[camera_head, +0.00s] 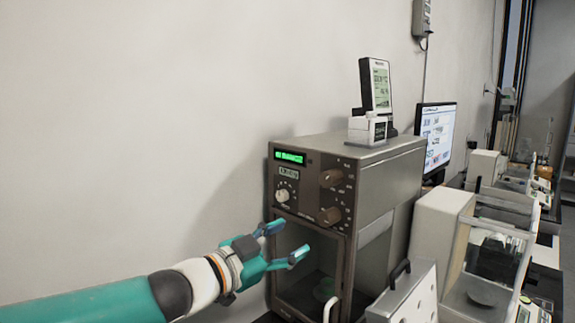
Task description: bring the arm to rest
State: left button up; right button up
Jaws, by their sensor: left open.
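My left arm, teal with a white and black wrist, comes in from the lower left. Its gripper (284,242) is open and empty, its two fingers spread in front of the brown metal instrument box (388,188). The fingers overlap the upper left of the box's lower window in the picture; I cannot tell whether they touch it. The box has a green lit display (290,156) and several knobs on its front. My right gripper is not in view.
A small display unit (376,86) and a white device (367,129) stand on the box. To the right are a monitor (438,135), a white balance with clear panes (436,240) and a white panel with a black handle (407,300). The wall at left is bare.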

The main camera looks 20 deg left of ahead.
pick_arm(q)
jog(key=shift+f, duration=0.1)
dwell(0.7)
jog(key=d+f+n+g+y+p, duration=0.1)
jog(key=d+f+n+g, duration=0.2)
jog(key=f, duration=1.3)
jog(key=d+f+n+g, duration=0.3)
jog(key=f+g, duration=0.1)
jog(key=f, duration=1.1)
jog(key=s+d+f+n+g, duration=0.1)
jog(key=s+f+g, duration=0.2)
jog(key=s+f, duration=0.5)
jog(key=s+d+f+n+g, duration=0.2)
jog(key=s+f+g, duration=0.1)
jog(key=s+f, duration=0.5)
jog(key=s+d+f+n+g+y, duration=0.1)
jog(key=s+d+f+n+g, duration=0.1)
jog(key=s+f, duration=0.6)
jog(key=shift+s+d+f+g+p, duration=0.3)
jog(key=shift+f+g+p, duration=0.2)
jog(key=shift+g, duration=0.2)
jog(key=c, duration=0.4)
jog(key=shift+o, duration=0.2)
jog(key=shift+w, duration=0.15)
